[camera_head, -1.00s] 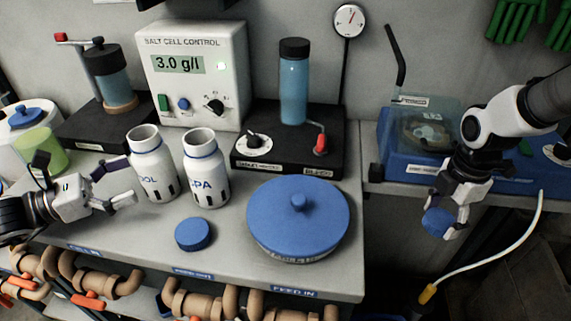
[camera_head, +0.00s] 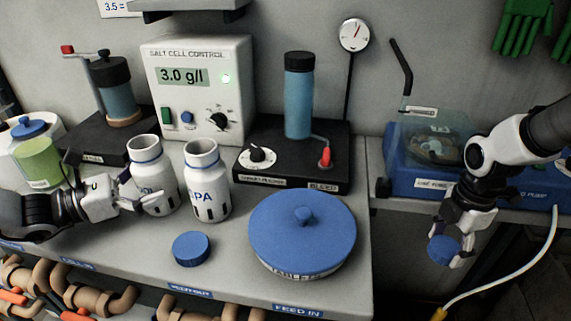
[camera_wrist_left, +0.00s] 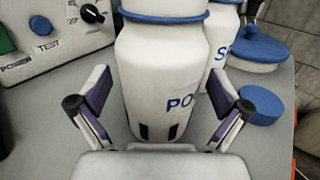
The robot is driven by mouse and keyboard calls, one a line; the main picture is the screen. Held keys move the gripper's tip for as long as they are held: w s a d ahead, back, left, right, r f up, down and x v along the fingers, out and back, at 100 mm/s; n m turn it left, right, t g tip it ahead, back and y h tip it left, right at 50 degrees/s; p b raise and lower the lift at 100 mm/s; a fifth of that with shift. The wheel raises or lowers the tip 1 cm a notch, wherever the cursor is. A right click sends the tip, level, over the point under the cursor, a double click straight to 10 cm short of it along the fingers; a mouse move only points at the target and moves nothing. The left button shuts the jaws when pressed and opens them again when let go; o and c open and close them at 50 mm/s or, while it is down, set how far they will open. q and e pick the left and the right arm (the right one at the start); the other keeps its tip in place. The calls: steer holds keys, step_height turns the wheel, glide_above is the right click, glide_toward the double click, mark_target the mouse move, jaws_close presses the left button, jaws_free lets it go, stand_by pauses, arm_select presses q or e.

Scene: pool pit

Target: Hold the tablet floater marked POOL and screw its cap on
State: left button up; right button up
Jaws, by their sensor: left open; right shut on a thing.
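The white tablet floater marked POOL (camera_head: 150,172) stands upright and open-topped on the bench. It also shows in the left wrist view (camera_wrist_left: 160,75), between the spread fingers. My left gripper (camera_head: 148,197) is open around its lower body; in the left wrist view (camera_wrist_left: 160,125) gaps show on both sides. The floater marked SPA (camera_head: 207,182) stands just to its right, also uncapped. My right gripper (camera_head: 452,252) is shut on a blue cap (camera_head: 444,250), held in the air right of the bench. Another blue cap (camera_head: 191,249) lies on the bench before the floaters.
A wide tub with a blue lid (camera_head: 302,235) stands right of the loose cap. The salt cell control box (camera_head: 203,90) and a black stand with a blue cylinder (camera_head: 298,98) are behind. A white hose (camera_head: 520,280) hangs below my right gripper.

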arm_select(q)
steer(key=c, duration=1.3)
arm_select(e)
steer(key=shift+r+p, duration=0.95)
arm_select(q)
step_height(320, 180, up, 10)
steer(key=shift+r, duration=0.1)
steer(key=o, duration=0.6)
steer(key=shift+c, duration=0.2)
steer(key=c, duration=1)
